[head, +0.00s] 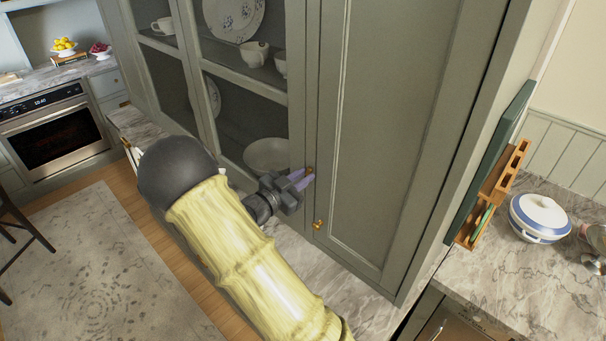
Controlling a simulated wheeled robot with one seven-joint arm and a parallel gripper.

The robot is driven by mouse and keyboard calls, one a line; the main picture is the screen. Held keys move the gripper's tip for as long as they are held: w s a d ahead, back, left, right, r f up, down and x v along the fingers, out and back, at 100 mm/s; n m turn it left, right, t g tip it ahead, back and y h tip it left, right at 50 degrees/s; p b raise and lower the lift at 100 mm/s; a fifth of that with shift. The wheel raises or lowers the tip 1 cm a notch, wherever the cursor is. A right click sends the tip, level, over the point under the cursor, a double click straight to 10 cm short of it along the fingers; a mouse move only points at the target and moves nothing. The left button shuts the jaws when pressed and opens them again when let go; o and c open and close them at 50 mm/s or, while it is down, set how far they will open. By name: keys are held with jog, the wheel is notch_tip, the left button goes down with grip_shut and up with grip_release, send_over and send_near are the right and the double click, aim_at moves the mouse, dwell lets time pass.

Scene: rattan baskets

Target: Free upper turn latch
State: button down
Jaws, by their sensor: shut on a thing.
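The upper turn latch (309,170) is a small brass piece on the tall grey-green cabinet, at the seam between the glazed door and the solid door (380,130). My gripper (304,178) is at this latch, with its pale purple fingers shut on it. The fingers hide part of the latch, so I cannot tell how far it is turned. A second brass fitting (319,224) sits lower on the solid door's left edge, apart from my gripper. Both doors look closed.
A marble counter (350,285) runs under the cabinet. Bowls, cups and plates stand behind the glass. At right are a wooden rack (500,185) and a white lidded pot (538,215). An oven (50,130) and a rug (95,265) are at left.

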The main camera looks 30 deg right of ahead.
jog(key=shift+w+n+p, duration=0.1)
jog(key=shift+n+p, duration=0.45)
jog(key=shift+n, duration=0.85)
jog(key=c, duration=1.4)
grip_release()
jog(key=shift+a, duration=0.1)
jog(key=b+v, duration=0.6)
jog(key=v, duration=1.1)
jog(key=shift+a, duration=0.15)
